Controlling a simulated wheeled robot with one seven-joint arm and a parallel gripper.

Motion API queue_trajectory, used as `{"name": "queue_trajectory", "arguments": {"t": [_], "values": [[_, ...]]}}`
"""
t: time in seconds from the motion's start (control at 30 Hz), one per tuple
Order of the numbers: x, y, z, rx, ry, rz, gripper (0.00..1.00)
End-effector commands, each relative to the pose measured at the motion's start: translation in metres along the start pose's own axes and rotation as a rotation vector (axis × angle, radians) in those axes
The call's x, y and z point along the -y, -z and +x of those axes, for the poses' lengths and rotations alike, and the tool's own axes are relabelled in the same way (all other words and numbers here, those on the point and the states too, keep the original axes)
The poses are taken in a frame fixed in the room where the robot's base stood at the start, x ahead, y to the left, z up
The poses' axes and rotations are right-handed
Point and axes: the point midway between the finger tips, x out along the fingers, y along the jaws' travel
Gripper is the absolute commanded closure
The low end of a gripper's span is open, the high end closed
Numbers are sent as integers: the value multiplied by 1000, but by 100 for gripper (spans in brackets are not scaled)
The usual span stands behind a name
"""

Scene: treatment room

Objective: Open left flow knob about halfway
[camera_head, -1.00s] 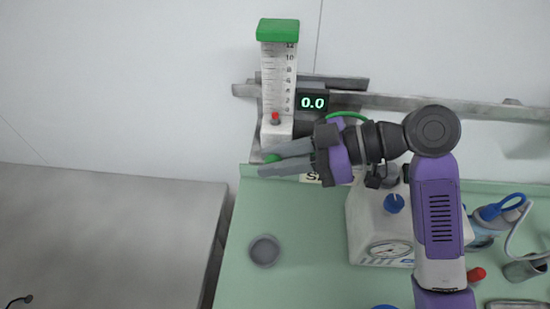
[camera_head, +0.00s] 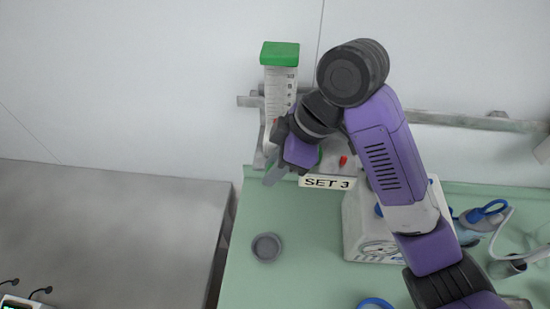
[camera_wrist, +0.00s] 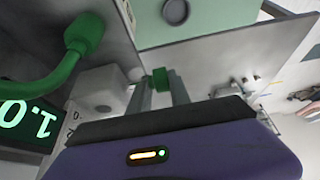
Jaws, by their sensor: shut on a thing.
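The flow meter (camera_head: 280,88) stands at the back wall, a clear scaled tube with a green cap; its lower part is behind my arm. My gripper (camera_head: 272,180) is at its base. In the wrist view, its two grey fingers are shut on the small green flow knob (camera_wrist: 160,79), one on each side. The digital display (camera_wrist: 25,120) appears upside down at the left of the wrist view and seems to read 1.0. A "SET 3" label (camera_head: 326,183) is on the bench edge beside my gripper.
A green hose (camera_wrist: 75,50) runs close to the display. A white box with a gauge (camera_head: 365,235) stands under my arm. A small grey cup (camera_head: 267,248) sits on the green bench (camera_head: 300,275), with clear surface around it. A wall rail (camera_head: 470,120) runs right.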

Motion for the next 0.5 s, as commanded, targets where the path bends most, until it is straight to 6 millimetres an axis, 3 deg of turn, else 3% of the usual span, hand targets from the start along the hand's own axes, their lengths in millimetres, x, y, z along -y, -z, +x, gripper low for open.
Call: {"name": "queue_trajectory", "arguments": {"t": [0.5], "values": [[3, 4, 4, 501, 2, -15, 100]]}}
